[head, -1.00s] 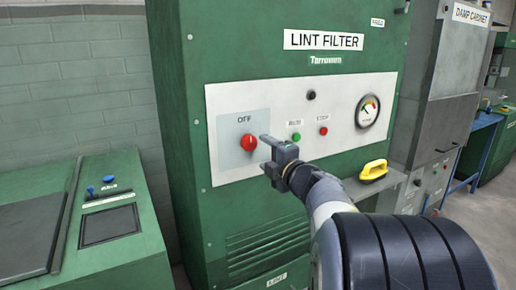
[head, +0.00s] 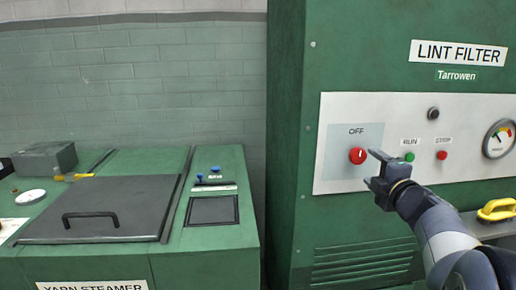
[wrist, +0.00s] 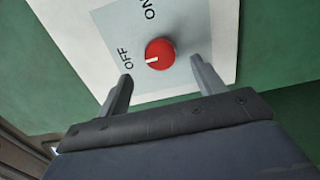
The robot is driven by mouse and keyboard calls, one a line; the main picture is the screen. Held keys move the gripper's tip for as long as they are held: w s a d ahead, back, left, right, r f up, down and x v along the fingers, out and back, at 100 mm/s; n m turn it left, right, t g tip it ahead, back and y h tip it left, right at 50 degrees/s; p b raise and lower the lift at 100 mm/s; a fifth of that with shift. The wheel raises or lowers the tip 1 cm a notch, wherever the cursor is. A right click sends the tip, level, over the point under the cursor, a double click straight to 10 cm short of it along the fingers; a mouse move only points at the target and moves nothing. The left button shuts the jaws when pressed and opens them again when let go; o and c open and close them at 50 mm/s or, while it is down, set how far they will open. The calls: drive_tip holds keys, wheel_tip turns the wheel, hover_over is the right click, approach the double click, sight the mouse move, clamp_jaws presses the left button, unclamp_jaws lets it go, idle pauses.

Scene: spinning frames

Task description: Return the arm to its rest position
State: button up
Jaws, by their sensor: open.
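My gripper (head: 373,172) is in front of the white control panel of the green lint filter cabinet (head: 398,40), just right of and below a red rotary knob (head: 357,155). In the wrist view my gripper (wrist: 163,88) has its two fingers wide apart with nothing between them. The red knob (wrist: 159,54) shows beyond the fingertips, clear of both fingers. Its white mark points toward the OFF label (wrist: 126,58). An ON label (wrist: 150,9) is partly cut off at the top edge. My arm reaches in from the lower right of the head view.
A green yarn steamer (head: 205,263) with a dark handled lid (head: 100,205) stands at the left. Green and red buttons and a gauge (head: 499,139) are on the panel. A yellow-handled object (head: 496,210) sits at the right, near my arm. A brick wall (head: 150,85) is behind.

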sight(360, 158)
drive_tip(key=w, duration=0.6)
drive_tip(key=shift+w+a, duration=0.1)
drive_tip(key=shift+w, duration=0.2)
drive_tip(key=shift+s, duration=0.1)
